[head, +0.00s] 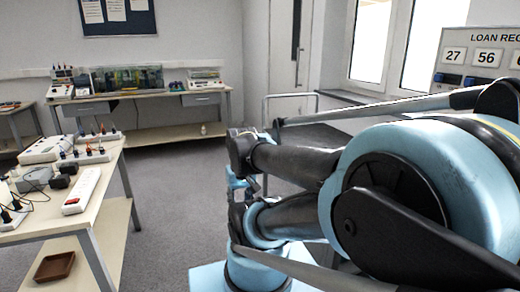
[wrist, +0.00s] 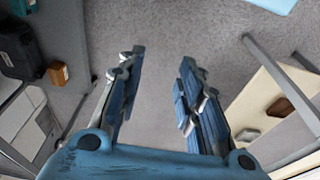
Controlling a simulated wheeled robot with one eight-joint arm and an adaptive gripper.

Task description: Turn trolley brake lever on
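In the wrist view, my gripper (wrist: 160,62) is open and empty, its two blue fingers apart over bare grey carpet. In the head view, my own arm hides most of it. What looks like the trolley shows in the head view as a pale metal handle rail (head: 290,95) behind my arm. In the wrist view, a grey deck (wrist: 62,30), probably the trolley's, lies left of my fingers, apart from them. A black case (wrist: 18,50) and a small brown box (wrist: 58,74) are on it. I cannot make out the brake lever for certain.
A workbench (head: 60,228) with a power strip (head: 82,190) and instruments stands at left; a brown tray (head: 54,267) lies on its lower shelf. Another bench (head: 145,95) stands at the back wall. Carpet (head: 165,190) between them is clear. A sign board (head: 480,60) is at right.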

